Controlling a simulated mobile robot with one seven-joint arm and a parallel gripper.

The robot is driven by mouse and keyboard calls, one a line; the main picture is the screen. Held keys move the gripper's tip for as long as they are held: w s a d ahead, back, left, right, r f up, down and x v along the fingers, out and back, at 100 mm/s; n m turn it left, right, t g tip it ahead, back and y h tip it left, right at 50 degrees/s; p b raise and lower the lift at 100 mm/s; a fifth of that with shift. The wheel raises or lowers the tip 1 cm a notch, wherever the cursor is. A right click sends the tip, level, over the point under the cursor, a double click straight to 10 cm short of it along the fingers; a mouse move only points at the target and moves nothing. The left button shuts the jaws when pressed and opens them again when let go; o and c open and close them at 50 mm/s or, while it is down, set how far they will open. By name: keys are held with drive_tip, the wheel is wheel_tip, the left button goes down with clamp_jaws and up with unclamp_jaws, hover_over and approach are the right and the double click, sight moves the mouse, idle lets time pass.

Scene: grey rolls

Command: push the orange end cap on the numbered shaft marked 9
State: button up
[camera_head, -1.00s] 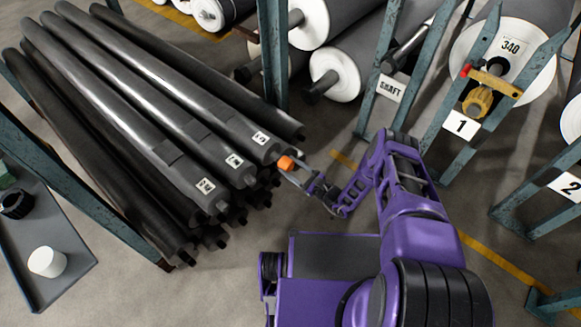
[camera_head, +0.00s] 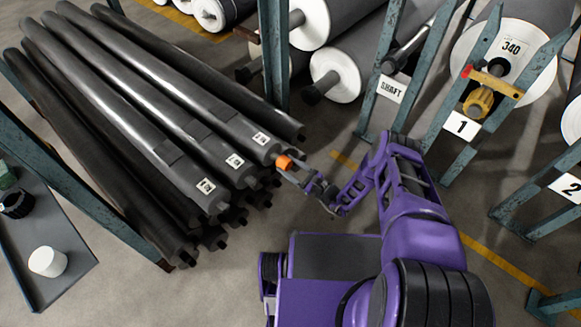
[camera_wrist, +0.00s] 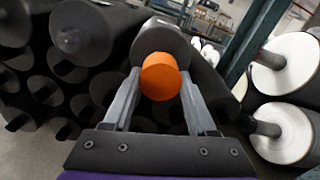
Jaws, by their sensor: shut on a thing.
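The orange end cap (camera_head: 284,162) is at the near end of the rightmost labelled shaft (camera_head: 235,125) on the stack. In the wrist view the cap (camera_wrist: 159,76) lines up with the dark round end of that shaft (camera_wrist: 161,37). I cannot tell whether the cap is partly on the shaft or only touches it. The shaft's white label (camera_head: 261,138) is too small to read surely.
Two more labelled shafts (camera_head: 170,140) lie to the left, over several others. A teal rack post (camera_head: 273,60) stands behind. A grey tray (camera_head: 65,265) at lower left holds a white cap (camera_head: 47,262) and a black cap (camera_head: 16,203).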

sight(282, 161)
drive_tip(key=shift+x, duration=1.75)
drive_tip(key=o, duration=1.4)
drive_tip(key=shift+d, duration=0.15)
